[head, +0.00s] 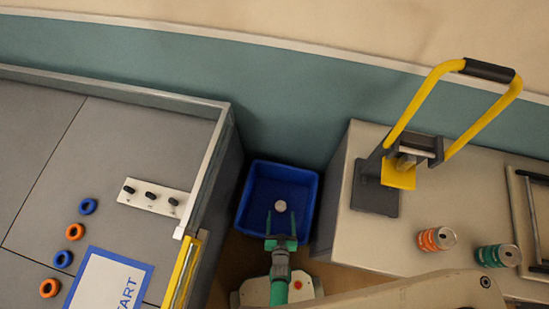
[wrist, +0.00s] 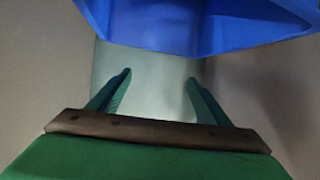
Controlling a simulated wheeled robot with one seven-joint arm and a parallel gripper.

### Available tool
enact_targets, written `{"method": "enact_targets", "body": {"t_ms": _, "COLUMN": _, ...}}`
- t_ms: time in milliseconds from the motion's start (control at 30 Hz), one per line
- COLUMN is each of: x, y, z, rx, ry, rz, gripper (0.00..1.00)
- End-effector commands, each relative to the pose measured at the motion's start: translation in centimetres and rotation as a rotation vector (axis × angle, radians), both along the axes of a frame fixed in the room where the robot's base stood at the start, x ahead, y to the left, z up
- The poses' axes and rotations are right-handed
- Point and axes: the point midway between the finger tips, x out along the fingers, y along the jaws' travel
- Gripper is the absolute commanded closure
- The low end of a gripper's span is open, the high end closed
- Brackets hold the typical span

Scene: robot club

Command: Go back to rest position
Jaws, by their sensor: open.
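In the wrist view my open gripper (wrist: 160,80) shows from behind, and part of the blue bin (wrist: 200,30) fills the top. What lies inside the bin is hidden in the wrist view.
A grey table (head: 130,140) at left holds blue and orange rings, a switch panel (head: 152,197) and a START sheet (head: 110,285). A pale counter (head: 400,245) at right holds a yellow-handled press (head: 410,170) and two cans (head: 437,239). The bin stands in the gap between them.

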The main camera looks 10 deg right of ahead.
Motion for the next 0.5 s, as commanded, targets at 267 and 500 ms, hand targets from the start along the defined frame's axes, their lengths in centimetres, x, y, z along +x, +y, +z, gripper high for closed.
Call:
{"method": "enact_targets", "body": {"t_ms": 267, "x": -0.1, "y": 0.0, "z": 0.0, "rx": 0.0, "ry": 0.0, "rz": -0.001, "gripper": 0.29}}
{"method": "enact_targets", "body": {"t_ms": 500, "x": -2.2, "y": 1.0, "z": 2.9, "rx": -0.007, "ry": -0.013, "rz": 0.017, "gripper": 0.29}}
